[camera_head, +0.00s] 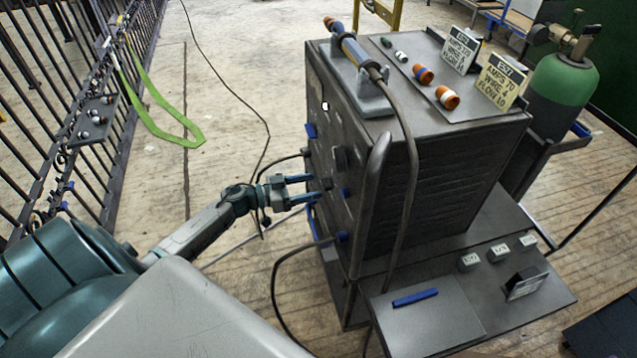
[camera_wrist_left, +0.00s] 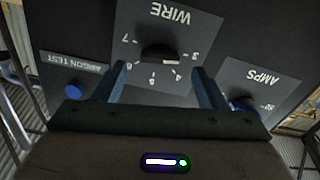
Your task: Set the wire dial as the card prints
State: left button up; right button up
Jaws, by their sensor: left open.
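The wire dial (camera_wrist_left: 158,50) is a dark knob on a grey plate marked WIRE, with printed numbers around it, in the left wrist view. A small pale mark shows at its lower edge; its exact setting is unclear. My left gripper (camera_wrist_left: 160,72) is open, its blue fingers on either side of the knob, contact unclear. In the head view the left gripper (camera_head: 315,187) is at the dark machine's front panel. A white card (camera_head: 461,50) and a yellowish card (camera_head: 500,83) stand on the machine (camera_head: 430,190); both list amps, wire and flow, digits too small to be sure.
An AMPS plate (camera_wrist_left: 262,88) with a blue knob and an ARGON TEST button (camera_wrist_left: 74,90) flank the dial. A green cylinder (camera_head: 562,80) stands behind.

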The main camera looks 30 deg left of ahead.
aim_at(326, 184)
pick_arm(q)
jog(key=shift+w+d+r, duration=0.1)
jog(key=shift+w+d, duration=0.35)
jog(key=shift+w, duration=0.1)
jog(key=shift+w+d, duration=0.45)
jog(key=shift+d, duration=0.05)
pick_arm(e)
jog(key=shift+s+f, duration=0.3)
jog(key=shift+f, duration=0.2)
pick_arm(q)
jog(key=shift+c, duration=0.6)
jog(key=c, duration=0.9)
jog(key=shift+o, duration=0.2)
pick_arm(e)
jog(key=shift+w+r, duration=0.1)
jog(key=shift+w, duration=0.05)
